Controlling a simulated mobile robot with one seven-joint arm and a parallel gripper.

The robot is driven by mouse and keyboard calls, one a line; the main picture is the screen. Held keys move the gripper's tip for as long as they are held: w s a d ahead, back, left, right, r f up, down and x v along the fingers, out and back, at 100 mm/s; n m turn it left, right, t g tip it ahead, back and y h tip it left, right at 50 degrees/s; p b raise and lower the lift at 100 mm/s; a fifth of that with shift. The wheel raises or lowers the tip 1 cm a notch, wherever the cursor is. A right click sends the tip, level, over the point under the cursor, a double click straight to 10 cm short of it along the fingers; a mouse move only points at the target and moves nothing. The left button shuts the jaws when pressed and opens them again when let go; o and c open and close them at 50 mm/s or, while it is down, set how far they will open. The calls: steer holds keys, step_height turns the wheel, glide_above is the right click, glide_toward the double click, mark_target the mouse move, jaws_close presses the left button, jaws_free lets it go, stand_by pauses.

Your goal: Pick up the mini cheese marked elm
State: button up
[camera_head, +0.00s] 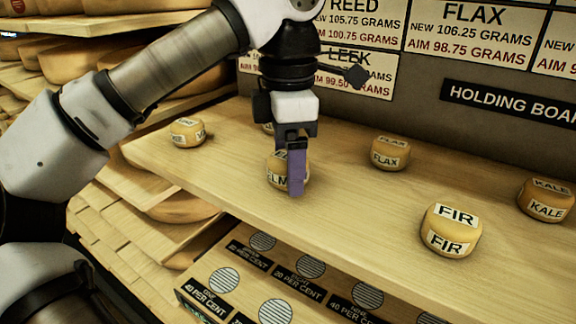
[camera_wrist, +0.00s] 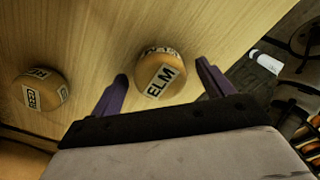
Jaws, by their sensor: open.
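The mini cheese marked elm (camera_head: 274,170) stands on the wooden holding board (camera_head: 340,205), partly hidden behind my gripper in the head view. In the wrist view the elm cheese (camera_wrist: 157,86) is a round yellow cheese with white labels on its side and top. My gripper (camera_head: 296,178) points down at it with purple fingers. In the wrist view the gripper (camera_wrist: 162,80) is open and empty, with the elm cheese between the lines of its two fingers. I cannot tell whether a finger touches the cheese.
On the board, a fir cheese (camera_head: 451,231), a flax cheese (camera_head: 390,153) and a kale cheese (camera_head: 546,200) stand to the right. Another cheese (camera_head: 187,132) stands left, and one is mostly hidden behind my gripper. A reed cheese (camera_wrist: 42,90) shows in the wrist view. Signs (camera_head: 457,35) line the back wall.

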steer(key=shift+f, duration=0.4)
steer(key=shift+c, duration=0.3)
steer(key=c, duration=1.1)
steer(key=shift+o, duration=0.2)
steer(key=shift+r, duration=0.15)
